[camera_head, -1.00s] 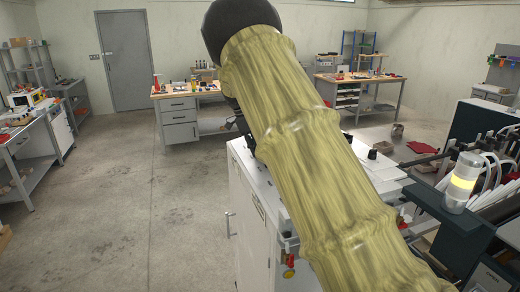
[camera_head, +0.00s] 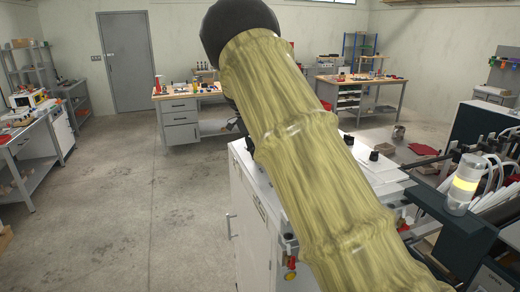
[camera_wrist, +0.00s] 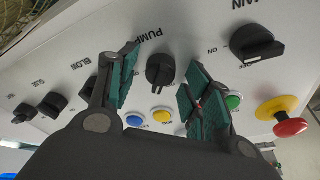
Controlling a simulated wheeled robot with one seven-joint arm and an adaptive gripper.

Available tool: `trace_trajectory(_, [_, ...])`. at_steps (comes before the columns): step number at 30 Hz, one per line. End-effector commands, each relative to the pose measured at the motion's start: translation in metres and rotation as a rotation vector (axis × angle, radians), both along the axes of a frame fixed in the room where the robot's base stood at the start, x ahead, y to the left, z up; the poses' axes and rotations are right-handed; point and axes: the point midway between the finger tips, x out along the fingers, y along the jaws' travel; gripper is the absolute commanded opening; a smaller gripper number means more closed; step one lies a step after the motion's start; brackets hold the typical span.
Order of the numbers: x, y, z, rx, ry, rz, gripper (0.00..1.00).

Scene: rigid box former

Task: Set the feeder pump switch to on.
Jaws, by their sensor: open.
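The pump switch (camera_wrist: 160,71) is a black rotary knob on a pale panel in the wrist view, with the letters "PUMP" printed beside it. A small pale mark shows at its lower end; I cannot read its set position for sure. My gripper (camera_wrist: 163,84) is open, with one green-padded finger to the left of the knob and the other to its right. The knob shows in the gap between them, and no clear contact is visible. In the head view my sleeved arm hides the gripper and the switch.
The main switch (camera_wrist: 258,46) is a larger black knob on the right. A red mushroom button (camera_wrist: 288,123), a blue button (camera_wrist: 135,120), a yellow button (camera_wrist: 162,116) and a green button (camera_wrist: 233,101) are close by. More black knobs (camera_wrist: 53,103) lie left.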

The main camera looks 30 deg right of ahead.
Motion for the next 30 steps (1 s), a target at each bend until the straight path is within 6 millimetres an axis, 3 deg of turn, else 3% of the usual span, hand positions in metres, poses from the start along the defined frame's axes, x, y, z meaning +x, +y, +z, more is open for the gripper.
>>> trace_trajectory(8, [0.005, 0.007, 0.022, -0.002, -0.001, 0.002, 0.50])
trace_trajectory(21, [0.020, 0.032, 0.092, -0.001, -0.001, 0.003, 0.50])
trace_trajectory(30, [0.024, 0.038, 0.110, 0.000, 0.001, 0.002, 0.50])
